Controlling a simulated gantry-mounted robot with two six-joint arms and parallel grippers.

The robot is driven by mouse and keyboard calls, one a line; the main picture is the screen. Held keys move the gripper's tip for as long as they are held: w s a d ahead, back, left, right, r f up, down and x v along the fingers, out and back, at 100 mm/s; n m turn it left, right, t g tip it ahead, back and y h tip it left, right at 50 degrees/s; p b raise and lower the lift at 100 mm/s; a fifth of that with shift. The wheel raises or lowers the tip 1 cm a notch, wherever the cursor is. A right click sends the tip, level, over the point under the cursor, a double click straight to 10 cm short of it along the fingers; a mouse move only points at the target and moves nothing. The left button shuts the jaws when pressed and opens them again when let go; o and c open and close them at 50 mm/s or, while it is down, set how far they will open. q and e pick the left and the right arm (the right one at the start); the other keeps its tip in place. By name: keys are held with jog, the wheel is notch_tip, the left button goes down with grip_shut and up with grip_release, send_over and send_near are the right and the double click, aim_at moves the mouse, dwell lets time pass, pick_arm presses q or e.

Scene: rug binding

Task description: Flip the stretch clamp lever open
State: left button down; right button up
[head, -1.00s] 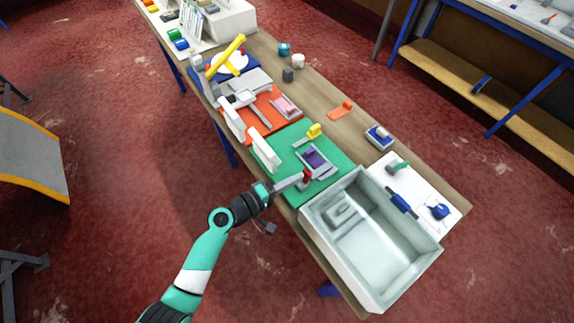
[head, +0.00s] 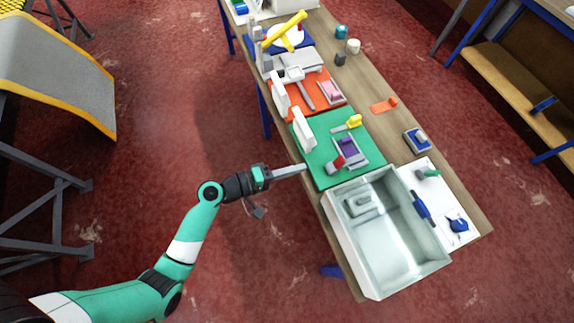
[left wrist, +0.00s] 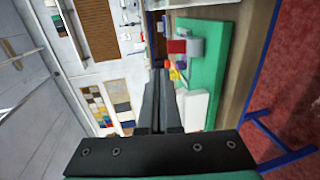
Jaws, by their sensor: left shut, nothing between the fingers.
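A small red lever (head: 337,162) on a grey base, which looks like the stretch clamp lever, stands on the green mat (head: 320,176) near its front left corner. It leans up and to the right in the head view. In the left wrist view the red lever (left wrist: 177,46) shows beyond the fingers. My left gripper (head: 304,168) is shut and empty at the left edge of the green mat, to the left of the lever and apart from it. Its shut fingers also show in the left wrist view (left wrist: 160,76). My right gripper is not in view.
A grey tray with a purple piece (head: 348,148) lies beside the lever. A white upright block (head: 304,130) stands at the mat's left edge. A large pale bin (head: 385,232) stands at the table's near end. The floor left of the table is open.

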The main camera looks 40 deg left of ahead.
pick_arm(q)
jog(key=v, duration=0.2)
jog(key=shift+s+a+r, duration=0.1)
jog(key=shift+s+r, duration=0.1)
jog(key=shift+r, duration=0.1)
dwell(0.3)
